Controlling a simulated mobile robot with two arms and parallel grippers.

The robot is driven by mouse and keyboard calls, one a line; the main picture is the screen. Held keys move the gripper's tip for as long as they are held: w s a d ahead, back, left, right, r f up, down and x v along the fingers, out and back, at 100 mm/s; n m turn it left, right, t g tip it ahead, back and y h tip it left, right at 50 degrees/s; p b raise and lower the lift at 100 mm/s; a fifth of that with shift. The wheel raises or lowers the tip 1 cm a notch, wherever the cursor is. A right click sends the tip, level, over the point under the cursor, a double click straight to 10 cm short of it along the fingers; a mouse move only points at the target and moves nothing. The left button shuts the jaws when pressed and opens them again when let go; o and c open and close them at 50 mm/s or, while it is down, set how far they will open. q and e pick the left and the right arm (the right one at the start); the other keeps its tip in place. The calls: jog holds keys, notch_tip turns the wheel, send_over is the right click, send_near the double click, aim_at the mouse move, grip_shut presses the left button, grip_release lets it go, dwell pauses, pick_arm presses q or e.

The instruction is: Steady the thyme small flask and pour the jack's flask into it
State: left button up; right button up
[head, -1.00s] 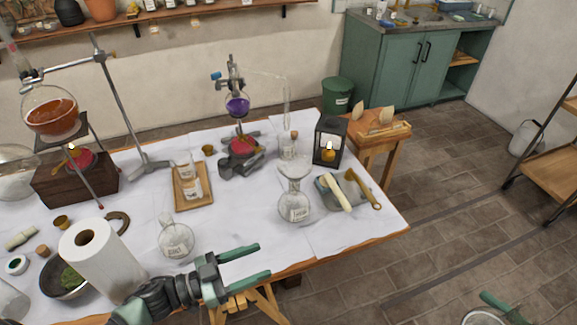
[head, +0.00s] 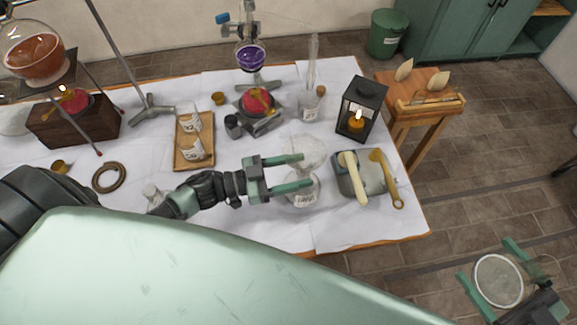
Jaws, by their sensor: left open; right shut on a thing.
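A clear glass flask with a white label (head: 303,197) stands on the white-covered table, with a wider clear glass shape above its neck. Its label is too small to read, so I cannot tell if it is the thyme one. My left gripper (head: 307,171) is open, its fingers reaching in from the left at the flask's upper part; contact is unclear. My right gripper (head: 494,264) is shut on a clear glass vessel (head: 499,282), held beyond the table's right edge over the floor. Its round rim or base faces me, and I see no clear contents. Another clear flask (head: 151,192) is mostly hidden behind my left arm.
A grey tray (head: 376,184) with tan-handled tools lies right of the flask. A black lantern (head: 360,110) with a lit candle stands behind it. A wooden tray (head: 194,164) with beakers is left. A purple flask (head: 250,55) hangs clamped above a burner.

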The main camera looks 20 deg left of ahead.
aim_at(313, 177)
pick_arm(q)
jog(key=x, duration=0.3)
jog(key=shift+w+d+r+p, duration=0.15)
jog(key=shift+w+d+p, duration=0.1)
jog(key=shift+p, duration=0.1)
jog(key=shift+w+d, duration=0.3)
jog(key=shift+d, duration=0.05)
grip_shut()
